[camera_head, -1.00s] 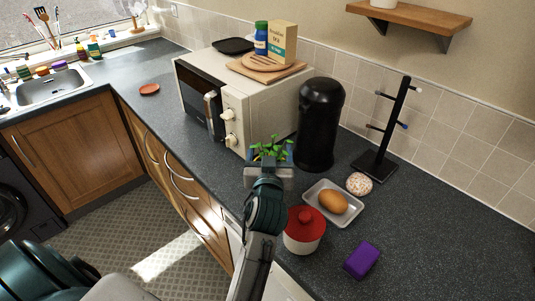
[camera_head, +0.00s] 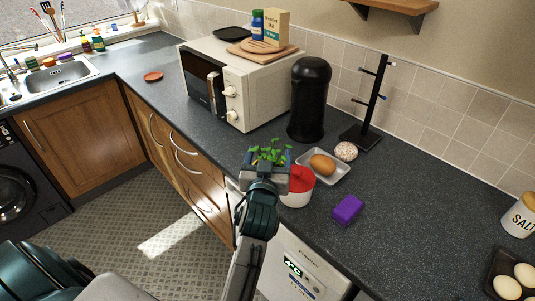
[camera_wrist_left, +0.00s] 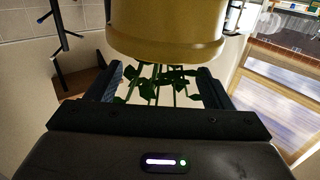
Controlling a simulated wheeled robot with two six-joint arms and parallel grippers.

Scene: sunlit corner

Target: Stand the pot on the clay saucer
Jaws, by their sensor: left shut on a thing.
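The clay saucer (camera_head: 153,76) is a small reddish-orange disc lying empty on the counter, left of the microwave. The pot shows in the left wrist view as a yellow rounded body (camera_wrist_left: 165,38); in the head view mainly its green plant (camera_head: 268,152) shows, the body being hidden by my gripper. My left gripper (camera_head: 267,165) is shut on the pot, near the counter's front edge and well apart from the saucer. In the left wrist view its fingers (camera_wrist_left: 160,88) stand either side of the leaves. My right gripper is not in view.
The microwave (camera_head: 240,85) stands between saucer and black canister (camera_head: 309,100). A red-lidded jar (camera_head: 298,190) is right beside my gripper in the picture. A food tray (camera_head: 335,175), purple block (camera_head: 347,210) and mug tree (camera_head: 370,105) are farther right. Counter around the saucer is clear.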

